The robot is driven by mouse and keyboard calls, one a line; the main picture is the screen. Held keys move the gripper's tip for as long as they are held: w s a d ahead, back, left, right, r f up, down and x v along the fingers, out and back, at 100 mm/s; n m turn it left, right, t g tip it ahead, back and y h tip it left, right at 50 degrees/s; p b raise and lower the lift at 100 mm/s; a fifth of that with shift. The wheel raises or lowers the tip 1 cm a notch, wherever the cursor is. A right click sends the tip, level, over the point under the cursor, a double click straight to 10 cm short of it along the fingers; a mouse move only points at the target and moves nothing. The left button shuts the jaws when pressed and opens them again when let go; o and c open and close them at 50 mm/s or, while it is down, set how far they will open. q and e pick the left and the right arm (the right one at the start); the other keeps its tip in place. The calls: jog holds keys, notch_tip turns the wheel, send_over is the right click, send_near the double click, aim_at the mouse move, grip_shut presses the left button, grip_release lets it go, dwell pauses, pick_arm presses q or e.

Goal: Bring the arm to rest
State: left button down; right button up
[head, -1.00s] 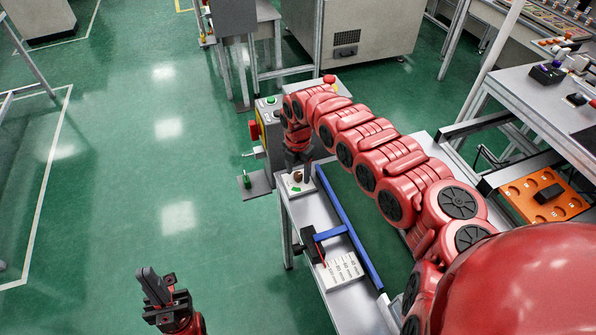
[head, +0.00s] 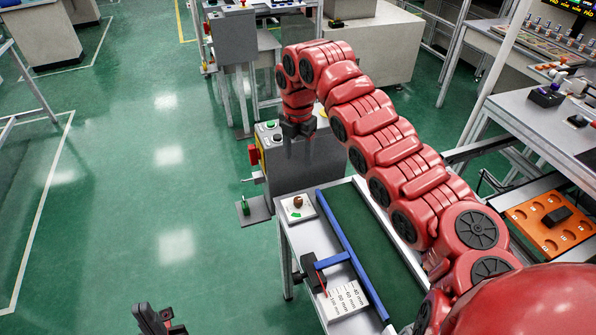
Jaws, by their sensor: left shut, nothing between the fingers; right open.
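My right arm (head: 387,140) is red and reaches from the lower right up to the far end of the conveyor table. Its gripper (head: 298,152) points down, open and empty, above and apart from the table's far end. Below it a small white plate (head: 299,209) with a brown round knob and a green mark sits on the table corner. My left gripper (head: 160,326) shows at the bottom edge, over the green floor, shut and empty. Most of the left arm is out of view.
The conveyor table (head: 374,226) has a dark green belt, a blue rail (head: 351,252) and a white printed block (head: 346,299). A control box (head: 271,133) with buttons stands behind it. An orange tray (head: 548,221) lies at right. Open green floor is at left.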

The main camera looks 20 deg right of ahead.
jog(key=shift+r, duration=0.45)
